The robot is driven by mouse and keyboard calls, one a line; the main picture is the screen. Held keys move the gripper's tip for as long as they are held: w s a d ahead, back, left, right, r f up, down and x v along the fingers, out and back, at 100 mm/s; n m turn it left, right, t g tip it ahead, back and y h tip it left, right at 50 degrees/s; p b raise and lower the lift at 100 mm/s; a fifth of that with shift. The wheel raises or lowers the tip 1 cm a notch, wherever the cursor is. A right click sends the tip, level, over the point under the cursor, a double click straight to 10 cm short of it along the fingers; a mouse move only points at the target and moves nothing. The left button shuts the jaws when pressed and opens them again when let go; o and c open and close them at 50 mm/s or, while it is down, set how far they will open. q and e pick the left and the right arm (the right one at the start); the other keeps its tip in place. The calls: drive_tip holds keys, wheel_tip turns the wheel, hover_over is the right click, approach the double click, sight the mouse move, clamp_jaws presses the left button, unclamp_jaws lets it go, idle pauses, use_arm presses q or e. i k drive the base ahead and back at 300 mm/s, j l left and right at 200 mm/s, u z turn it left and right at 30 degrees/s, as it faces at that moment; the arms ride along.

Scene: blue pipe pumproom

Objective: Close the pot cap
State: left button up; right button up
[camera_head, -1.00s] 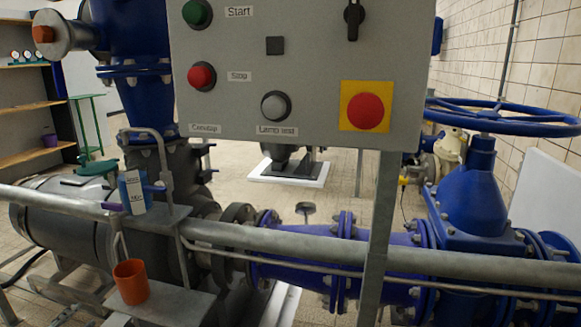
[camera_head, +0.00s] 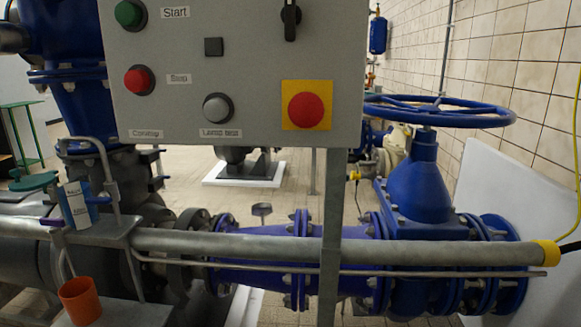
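I cannot make out a pot with a cap for certain. An orange cup-like pot (camera_head: 80,300), open at the top, stands on a grey metal ledge (camera_head: 125,316) at the lower left, with a thin handle-like rod rising behind it. A blue and white container (camera_head: 77,204) stands on a small grey shelf (camera_head: 108,230) above it, partly behind a bent metal handle. Neither of my grippers is in view.
A grey control panel (camera_head: 240,112) fills the upper middle. A grey rail (camera_head: 340,248) crosses the view in front of blue pipework (camera_head: 262,243). A blue handwheel (camera_head: 440,110) sits at right above a blue valve (camera_head: 418,185). Open floor (camera_head: 190,188) lies behind.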

sight(29, 183)
drive_tip(key=u, duration=1.35)
drive_tip(key=z, duration=0.15)
drive_tip(key=i+j, duration=0.05)
